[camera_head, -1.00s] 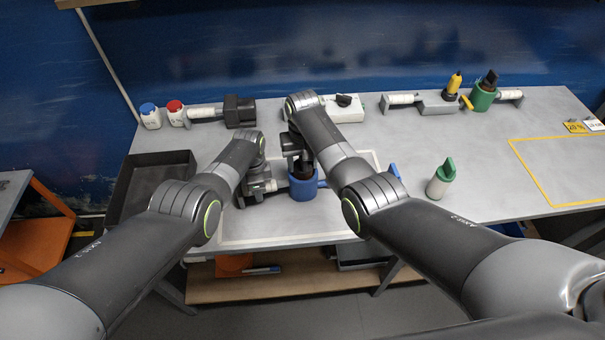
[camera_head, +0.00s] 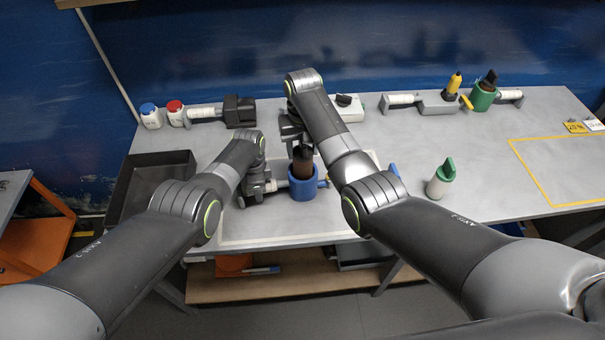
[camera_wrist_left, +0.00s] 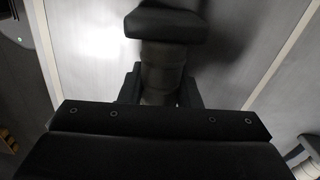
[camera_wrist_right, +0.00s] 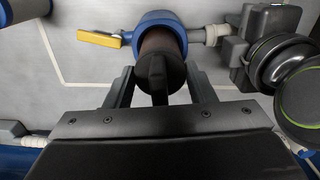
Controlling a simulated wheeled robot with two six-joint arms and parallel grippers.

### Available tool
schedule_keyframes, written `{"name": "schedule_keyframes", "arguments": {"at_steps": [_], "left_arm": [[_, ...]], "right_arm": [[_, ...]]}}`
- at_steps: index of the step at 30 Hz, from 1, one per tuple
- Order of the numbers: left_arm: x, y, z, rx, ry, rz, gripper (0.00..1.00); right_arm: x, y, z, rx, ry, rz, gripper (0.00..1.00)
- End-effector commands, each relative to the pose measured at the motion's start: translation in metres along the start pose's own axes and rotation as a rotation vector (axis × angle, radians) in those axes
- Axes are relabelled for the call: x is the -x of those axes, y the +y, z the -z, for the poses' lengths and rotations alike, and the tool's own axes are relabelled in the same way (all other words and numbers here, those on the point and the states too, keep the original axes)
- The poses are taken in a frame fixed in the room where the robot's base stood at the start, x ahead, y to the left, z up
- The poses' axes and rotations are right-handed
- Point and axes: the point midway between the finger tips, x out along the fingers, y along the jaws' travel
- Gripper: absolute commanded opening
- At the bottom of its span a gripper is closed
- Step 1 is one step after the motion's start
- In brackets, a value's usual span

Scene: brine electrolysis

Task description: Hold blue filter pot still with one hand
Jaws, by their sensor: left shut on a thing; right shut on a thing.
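The blue filter pot (camera_head: 303,190) stands upright on the table in the head view, and its rim shows at the top of the right wrist view (camera_wrist_right: 158,18). My left gripper (camera_head: 270,186) is shut on the pot's pale side pipe (camera_wrist_right: 214,34). In the left wrist view a shaded ridged cylinder (camera_wrist_left: 162,72) sits between its fingers. A brown cartridge with a dark top (camera_head: 303,163) stands up out of the pot; its lower end is hidden. My right gripper (camera_wrist_right: 157,92) is above, shut on the cartridge's dark top. A yellow lever (camera_wrist_right: 99,39) sticks out from the pot.
A black tray (camera_head: 125,190) lies left of my left arm. A white bottle with a green top (camera_head: 440,180) stands to the right. The right tabletop is mostly clear.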

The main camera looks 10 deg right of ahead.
Motion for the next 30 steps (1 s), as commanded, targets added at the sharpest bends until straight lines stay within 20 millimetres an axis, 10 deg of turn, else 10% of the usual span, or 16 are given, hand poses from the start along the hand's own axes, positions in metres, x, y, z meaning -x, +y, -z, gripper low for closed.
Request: {"name": "schedule_keyframes", "arguments": {"at_steps": [26, 27, 30], "left_arm": [[0.000, 0.000, 0.000, 0.000, 0.000, 0.000, 0.00], [0.000, 0.000, 0.000, 0.000, 0.000, 0.000, 0.33], [0.000, 0.000, 0.000, 0.000, 0.000, 0.000, 0.46]], "right_arm": [[0.036, 0.000, 0.000, 0.000, 0.000, 0.000, 0.18], [0.036, 0.000, 0.000, 0.000, 0.000, 0.000, 0.18], [0.036, 0.000, 0.000, 0.000, 0.000, 0.000, 0.18]]}}
